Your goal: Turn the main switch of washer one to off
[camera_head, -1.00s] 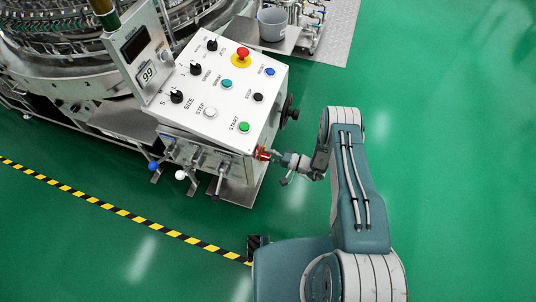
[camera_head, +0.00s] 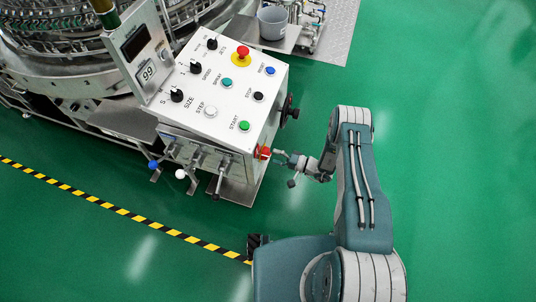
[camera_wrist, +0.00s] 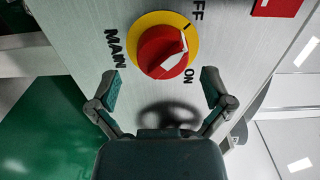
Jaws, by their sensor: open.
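The main switch (camera_wrist: 163,52) is a red knob on a yellow round plate, with MAIN, OFF and ON lettered around it in the wrist view. A white mark shows on the knob's right side; its exact setting is hard to read. In the head view the red switch (camera_head: 264,152) is on the lower right side of the white control box (camera_head: 215,100). My gripper (camera_wrist: 160,80) is open and empty, its fingers spread wide below the knob's two sides, apart from it. The gripper (camera_head: 283,158) also shows small beside the switch in the head view.
A red plate (camera_wrist: 278,6) is at the upper right of the panel in the wrist view. A black handwheel (camera_head: 290,110) sticks out of the box's right side. Levers with ball ends (camera_head: 180,174) hang at its front. Green floor (camera_head: 450,150) is clear at right.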

